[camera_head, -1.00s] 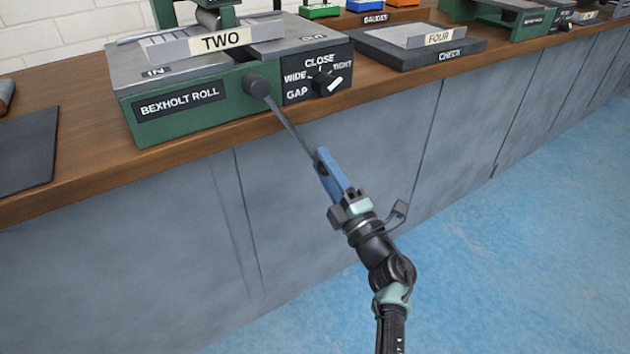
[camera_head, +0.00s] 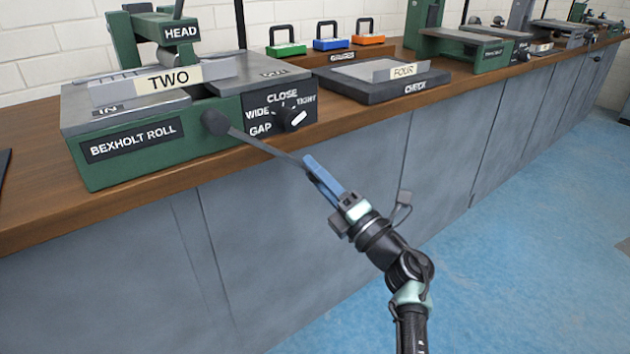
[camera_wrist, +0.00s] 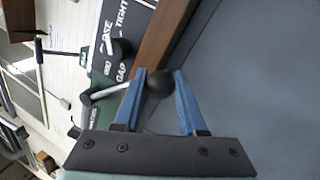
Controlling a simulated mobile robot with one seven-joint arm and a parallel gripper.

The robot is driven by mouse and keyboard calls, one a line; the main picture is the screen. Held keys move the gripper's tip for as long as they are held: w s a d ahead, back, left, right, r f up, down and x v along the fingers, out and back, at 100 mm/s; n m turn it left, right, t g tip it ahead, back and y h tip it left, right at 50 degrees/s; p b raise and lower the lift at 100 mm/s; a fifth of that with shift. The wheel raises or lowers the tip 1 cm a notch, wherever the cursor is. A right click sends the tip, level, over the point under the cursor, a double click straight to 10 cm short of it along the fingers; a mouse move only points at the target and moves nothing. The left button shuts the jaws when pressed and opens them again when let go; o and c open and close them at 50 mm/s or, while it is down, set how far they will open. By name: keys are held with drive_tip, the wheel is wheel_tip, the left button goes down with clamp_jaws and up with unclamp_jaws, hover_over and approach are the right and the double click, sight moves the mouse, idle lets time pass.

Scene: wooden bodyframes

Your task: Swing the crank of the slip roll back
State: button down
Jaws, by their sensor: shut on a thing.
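The slip roll (camera_head: 150,150), a green machine with a grey top marked BEXHOLT ROLL and TWO, stands on the bench at the left in the head view. Its grey crank (camera_head: 262,146) runs from a black hub (camera_head: 215,122) on the front down and right, past the bench edge. My gripper (camera_head: 309,163), with blue fingers, is shut on the crank's outer end. In the wrist view, the crank's black ball knob (camera_wrist: 159,84) sits between the two fingers. The head view hides this knob behind the fingers.
A gap dial (camera_head: 291,118) sits right of the hub on the same front. A dark check plate (camera_head: 375,80) lies farther right on the wooden bench (camera_head: 120,205). Grey cabinet fronts drop below the bench; the blue floor (camera_head: 530,230) at the right is clear.

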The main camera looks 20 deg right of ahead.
drive_tip(key=shift+d+r, duration=0.25)
drive_tip(key=shift+r, duration=0.05)
drive_tip(key=shift+c, duration=2.4)
unclamp_jaws()
drive_tip(key=shift+a+f, duration=0.1)
drive_tip(key=shift+f, duration=0.05)
drive_tip(key=p+v, duration=0.4)
drive_tip(key=v, duration=0.9)
drive_tip(key=shift+w, duration=0.1)
